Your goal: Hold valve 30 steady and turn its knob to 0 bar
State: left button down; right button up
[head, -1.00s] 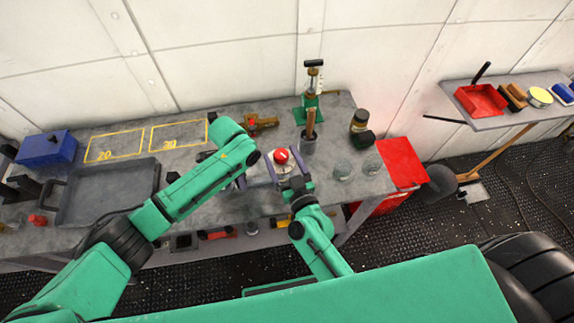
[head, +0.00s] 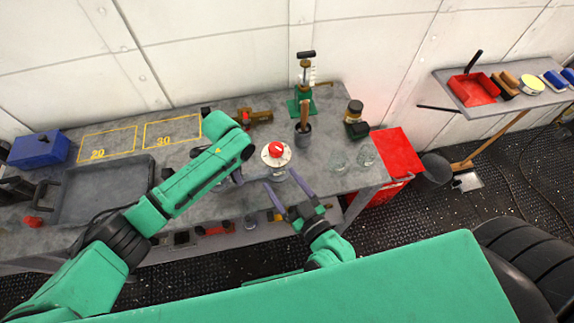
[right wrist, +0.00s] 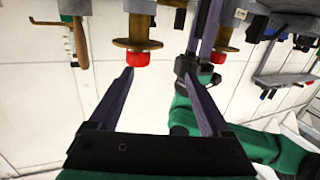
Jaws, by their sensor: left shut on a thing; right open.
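A valve with a red knob and a pale round dial (head: 276,150) stands on the bench, left of the cup with a wooden handle. In the right wrist view, which looks upside down, this red-knobbed valve (right wrist: 138,42) lies beyond my right fingers. A similar valve (right wrist: 226,37) is beside my left gripper (right wrist: 207,22), whose fingers are closed at its body; my left arm hides it in the head view. My left gripper (head: 238,176) points down left of the visible valve. My right gripper (head: 283,183) is open, empty and short of the valve. Valve numbers and dial readings are illegible.
Yellow outlines marked 20 (head: 106,144) and 30 (head: 172,131) are empty. A grey tray (head: 101,190) and blue box (head: 41,149) are at the left.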

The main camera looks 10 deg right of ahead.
jog(key=w+a+f+n+g+y, duration=0.15)
jog(key=a+n+g+y, duration=0.25)
jog(key=a+n+g, duration=0.45)
jog(key=s+d+n+g+h, duration=0.2)
jog(key=d+n+g+h, duration=0.15)
jog(key=d+g, duration=0.2)
pick_arm(q)
jog(key=shift+w, duration=0.15)
pick_arm(e)
jog(key=g+h, duration=0.2)
send_near(276, 147)
jog(key=shift+n, duration=0.4)
jog(key=x, duration=1)
jog(key=shift+w+f, duration=0.1)
grip_shut()
